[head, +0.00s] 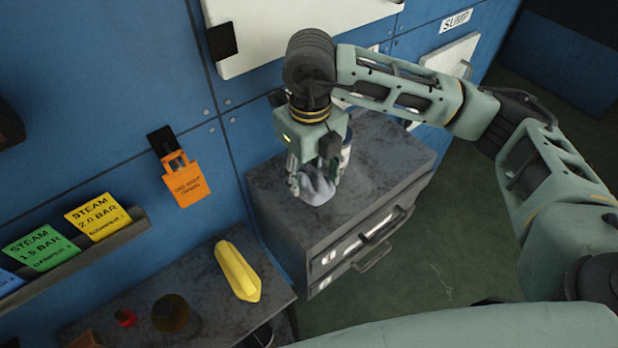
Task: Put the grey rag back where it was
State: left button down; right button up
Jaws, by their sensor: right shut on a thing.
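The grey rag (318,187) is a crumpled pale grey-blue cloth at the top of the grey drawer cabinet (385,178). My right gripper (314,178) points down from above and is shut on the rag. The rag is at or just above the cabinet top; I cannot tell whether it bears on it. The fingers hide part of the rag. My left gripper is not in view.
A can (346,152) stands close behind my right gripper, partly hidden. A lower bench at the left holds a yellow object (238,271), a dark bottle (172,314) and a small red item (125,318). An orange tag (186,184) hangs on the blue wall. The cabinet top's right side is clear.

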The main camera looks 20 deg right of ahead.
aim_at(310, 176)
jog(key=shift+f+p, duration=0.55)
jog(key=shift+f, duration=0.15)
notch_tip(310, 176, down, 2)
jog(key=shift+f+p, duration=0.1)
jog(key=shift+p, duration=0.45)
jog(key=shift+f, duration=0.25)
jog(key=shift+f+b, duration=0.2)
jog(key=shift+b, duration=0.15)
jog(key=o, duration=1.1)
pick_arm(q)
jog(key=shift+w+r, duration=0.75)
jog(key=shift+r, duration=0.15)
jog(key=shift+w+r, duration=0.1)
pick_arm(e)
jog(key=shift+r, duration=0.1)
